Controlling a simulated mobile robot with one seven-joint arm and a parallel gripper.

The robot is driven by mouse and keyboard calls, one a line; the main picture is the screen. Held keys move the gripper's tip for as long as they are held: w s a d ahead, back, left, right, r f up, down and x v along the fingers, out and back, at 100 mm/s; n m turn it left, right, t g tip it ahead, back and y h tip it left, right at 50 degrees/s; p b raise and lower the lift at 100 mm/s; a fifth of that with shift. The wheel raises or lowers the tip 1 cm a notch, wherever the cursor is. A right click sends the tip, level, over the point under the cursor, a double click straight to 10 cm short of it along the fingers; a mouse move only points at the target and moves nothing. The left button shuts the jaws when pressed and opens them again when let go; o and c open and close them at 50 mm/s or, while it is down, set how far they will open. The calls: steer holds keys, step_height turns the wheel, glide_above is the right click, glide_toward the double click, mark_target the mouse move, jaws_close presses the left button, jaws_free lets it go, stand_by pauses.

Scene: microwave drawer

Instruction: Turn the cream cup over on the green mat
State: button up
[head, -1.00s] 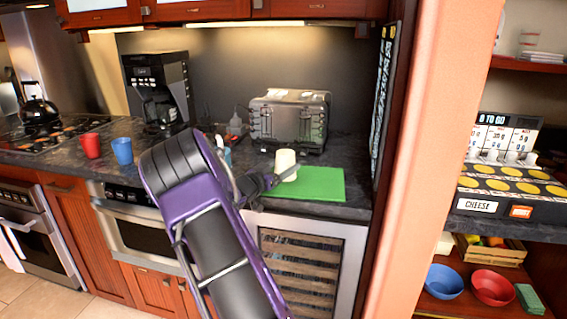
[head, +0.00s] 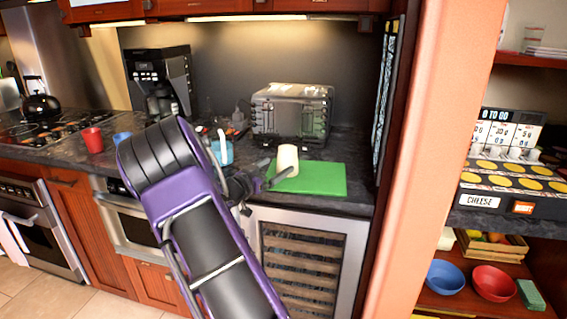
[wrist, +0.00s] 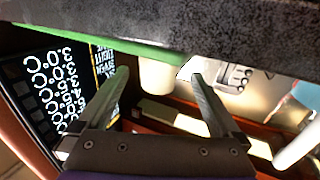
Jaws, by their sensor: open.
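The cream cup (head: 287,159) stands on the left part of the green mat (head: 322,181) on the dark counter. I cannot tell which end of the cup is up. My gripper (head: 273,169) is open and just left of the cup, apart from it. In the wrist view, which is upside down, the cup (wrist: 156,76) shows beyond and between the two spread fingers (wrist: 159,75), with nothing held. The mat's edge (wrist: 100,42) runs along the top of that view.
A dark toaster (head: 292,112) stands behind the mat. A coffee maker (head: 160,85), a red cup (head: 93,140) and a blue cup (head: 122,138) are to the left. A light-blue item with a white handle (head: 222,148) is near my wrist. The mat's right part is clear.

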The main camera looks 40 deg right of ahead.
steer(key=v, duration=1.2)
